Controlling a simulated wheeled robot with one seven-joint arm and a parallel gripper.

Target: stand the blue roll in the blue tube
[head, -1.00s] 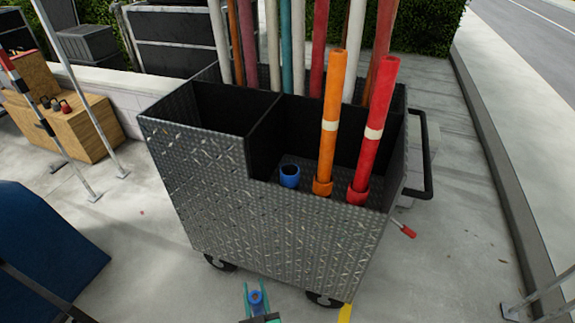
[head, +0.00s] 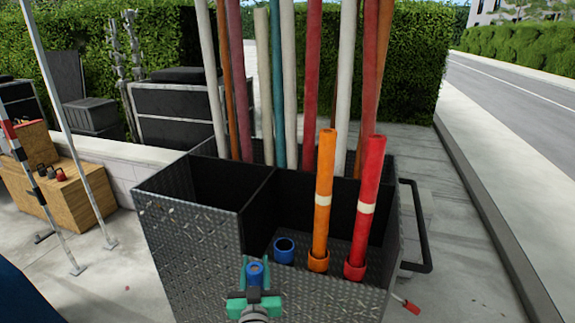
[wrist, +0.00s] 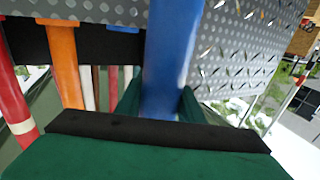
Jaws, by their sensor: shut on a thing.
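My gripper (head: 256,276) is shut on the blue roll (head: 255,268), whose end shows between the green fingers in the head view. In the wrist view the blue roll (wrist: 170,60) runs up from between the fingers (wrist: 160,105) and out of the top of the picture. The blue tube (head: 284,250) is a short open ring in the front compartment of the metal cart (head: 200,250). In the head view the gripper overlaps the cart's front wall, a little left of and below the blue tube. The roll's lower part is hidden in the head view.
An orange roll (head: 323,190) and a red roll (head: 368,205) stand in tubes to the right of the blue tube. Several long rolls stand at the cart's back. A black divider (head: 258,215) is left of the blue tube. A handle (head: 425,230) juts out right.

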